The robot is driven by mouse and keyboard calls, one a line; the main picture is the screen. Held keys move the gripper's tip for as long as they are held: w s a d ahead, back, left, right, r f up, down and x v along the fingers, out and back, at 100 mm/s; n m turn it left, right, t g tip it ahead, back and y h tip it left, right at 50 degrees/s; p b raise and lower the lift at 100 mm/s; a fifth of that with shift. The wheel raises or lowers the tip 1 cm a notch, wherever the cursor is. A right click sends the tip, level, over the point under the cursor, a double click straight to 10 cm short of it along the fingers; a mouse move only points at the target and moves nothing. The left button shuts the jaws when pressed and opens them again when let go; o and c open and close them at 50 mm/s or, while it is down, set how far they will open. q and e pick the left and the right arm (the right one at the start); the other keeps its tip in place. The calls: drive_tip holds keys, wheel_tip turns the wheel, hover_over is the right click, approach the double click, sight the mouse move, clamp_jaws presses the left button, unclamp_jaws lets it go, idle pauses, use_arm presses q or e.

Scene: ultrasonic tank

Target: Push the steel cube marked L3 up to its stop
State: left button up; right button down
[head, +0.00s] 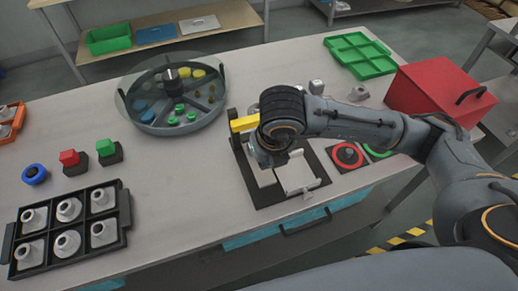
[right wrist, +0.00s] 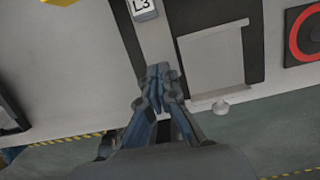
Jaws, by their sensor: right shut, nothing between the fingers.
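The steel cube marked L3 (right wrist: 144,9) shows at the top edge of the right wrist view, cut off by the frame. It sits on a pale strip (right wrist: 154,40) with dark plate on both sides. My right gripper (right wrist: 160,80) is shut and empty, its fingertips over the strip and apart from the cube in the picture. In the head view my right gripper (head: 268,158) hangs over the dark fixture plate (head: 261,196) and hides the cube. A yellow bar (head: 243,123) stands at the plate's far end; I cannot tell whether it is the stop. My left gripper is out of view.
A pale grey block with a handle (head: 297,176) lies right of the strip. Further right are a red ring (head: 346,156) and a red box (head: 440,92). A round divided tray (head: 150,124) stands at the left back.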

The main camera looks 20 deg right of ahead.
sight(264, 174)
drive_tip(key=x, duration=0.3)
drive_tip(key=shift+w+f+p, duration=0.1)
drive_tip(key=shift+f+p, duration=0.2)
drive_tip(key=shift+p, duration=0.1)
drive_tip(key=shift+w+r+p, duration=0.15)
drive_tip(key=shift+w+p, duration=0.15)
drive_tip(key=shift+w, duration=0.3)
drive_tip(key=shift+w+r+p, duration=0.15)
drive_tip(key=shift+w+p, duration=0.15)
drive_tip(key=shift+w, duration=0.35)
drive_tip(key=shift+w+a+f, duration=0.15)
drive_tip(key=shift+w, duration=0.55)
drive_tip(key=shift+w+f+b, duration=0.25)
drive_tip(key=shift+w+b, duration=0.6)
drive_tip(key=shift+b, duration=0.05)
drive_tip(key=shift+w, duration=0.35)
drive_tip(key=shift+w+r, duration=0.1)
drive_tip(key=shift+r, duration=0.2)
